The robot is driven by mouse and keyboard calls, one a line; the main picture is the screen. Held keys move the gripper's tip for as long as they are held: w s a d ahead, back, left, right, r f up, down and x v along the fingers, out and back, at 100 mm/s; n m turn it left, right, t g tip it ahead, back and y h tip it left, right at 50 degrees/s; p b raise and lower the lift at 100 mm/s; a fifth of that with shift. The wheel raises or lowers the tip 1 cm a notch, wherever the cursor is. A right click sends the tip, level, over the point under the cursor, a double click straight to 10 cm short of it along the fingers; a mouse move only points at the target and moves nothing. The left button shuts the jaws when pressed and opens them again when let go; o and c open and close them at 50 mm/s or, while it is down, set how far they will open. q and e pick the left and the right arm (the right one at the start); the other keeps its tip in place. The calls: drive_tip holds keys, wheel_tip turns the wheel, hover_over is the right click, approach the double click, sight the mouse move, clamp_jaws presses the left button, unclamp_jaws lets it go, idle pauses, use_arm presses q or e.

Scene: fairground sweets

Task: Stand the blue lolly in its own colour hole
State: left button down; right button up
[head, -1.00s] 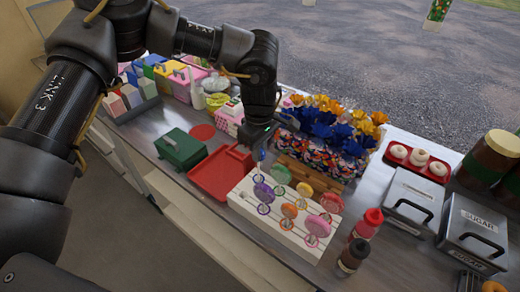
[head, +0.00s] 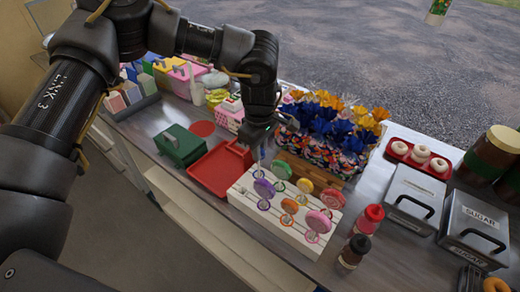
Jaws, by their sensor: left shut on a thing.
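The white lolly stand (head: 290,245) is on the metal counter, below and right of my left gripper. Upright in it are a purple lolly (head: 263,188), a green lolly (head: 281,172), orange lollies and pink-red lollies (head: 318,221). My left gripper (head: 259,139) points down over the stand's far left corner. It is shut on the blue lolly (head: 262,153), of which only a small, thin part shows below the fingers. The lolly's lower end is close to the stand's back left; I cannot tell whether it touches. My right gripper is not in view.
A red tray (head: 207,178) and a green box (head: 180,145) are left of the stand. A wooden crate (head: 308,172) of bright wrapped flowers is close behind it.

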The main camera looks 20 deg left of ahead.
use_arm(q)
drive_tip(key=shift+f+b, duration=0.65)
drive_tip(key=shift+f, duration=0.5)
drive_tip(key=c, duration=1.3)
unclamp_jaws()
drive_tip(key=shift+c, duration=0.2)
drive_tip(key=shift+o, duration=0.4)
drive_tip(key=o, duration=0.5)
drive_tip(key=shift+r, duration=0.1)
wheel_tip(320, 180, up, 9)
drive_tip(key=p, duration=0.6)
drive_tip(key=shift+p, duration=0.35)
